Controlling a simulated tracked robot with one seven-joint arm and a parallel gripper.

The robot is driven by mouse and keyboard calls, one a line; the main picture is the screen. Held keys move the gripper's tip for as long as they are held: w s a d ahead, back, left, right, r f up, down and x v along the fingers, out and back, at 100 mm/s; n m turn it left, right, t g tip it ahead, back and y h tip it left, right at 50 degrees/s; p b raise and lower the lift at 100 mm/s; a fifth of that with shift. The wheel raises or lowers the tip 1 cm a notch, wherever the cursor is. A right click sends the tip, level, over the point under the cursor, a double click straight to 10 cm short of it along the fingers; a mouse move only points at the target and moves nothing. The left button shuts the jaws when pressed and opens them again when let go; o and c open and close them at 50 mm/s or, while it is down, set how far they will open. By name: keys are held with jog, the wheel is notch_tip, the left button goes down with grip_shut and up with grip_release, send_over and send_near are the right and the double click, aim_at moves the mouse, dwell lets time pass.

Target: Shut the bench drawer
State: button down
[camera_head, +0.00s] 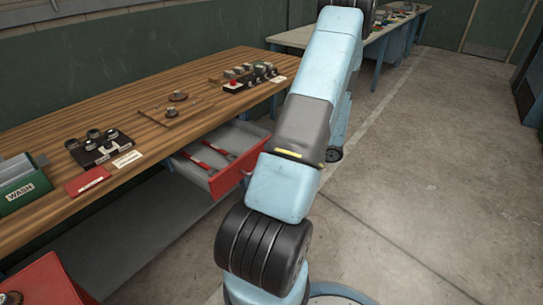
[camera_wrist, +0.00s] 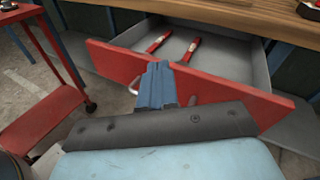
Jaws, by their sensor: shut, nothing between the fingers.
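The bench drawer (camera_head: 212,158) hangs open under the wooden bench (camera_head: 185,80), with a red front and a grey inside. Two red-handled tools lie in it. In the wrist view the red drawer front (camera_wrist: 225,96) spans the picture, and a pale handle shows just left of my gripper. My gripper (camera_wrist: 156,68) is shut and empty, its blue fingers pointing at the drawer front near the handle. I cannot tell whether they touch it. In the head view my arm hides the gripper and may cover part of the drawer front.
A red cart (camera_wrist: 40,95) on casters stands left of the drawer in the wrist view. On the bench are a green WASH box (camera_head: 22,185), a dark block with knobs (camera_head: 100,146) and a red-button control set (camera_head: 250,77). Open concrete floor lies to the right.

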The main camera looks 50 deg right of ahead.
jog(key=s+d+f+m+t+h, duration=0.4)
jog(key=s+d+f+m+h, duration=0.35)
jog(key=f, duration=0.25)
jog(key=w+a, duration=0.1)
jog(key=w, duration=1.2)
jog(key=shift+w+y, duration=0.1)
jog(key=shift+y, duration=0.15)
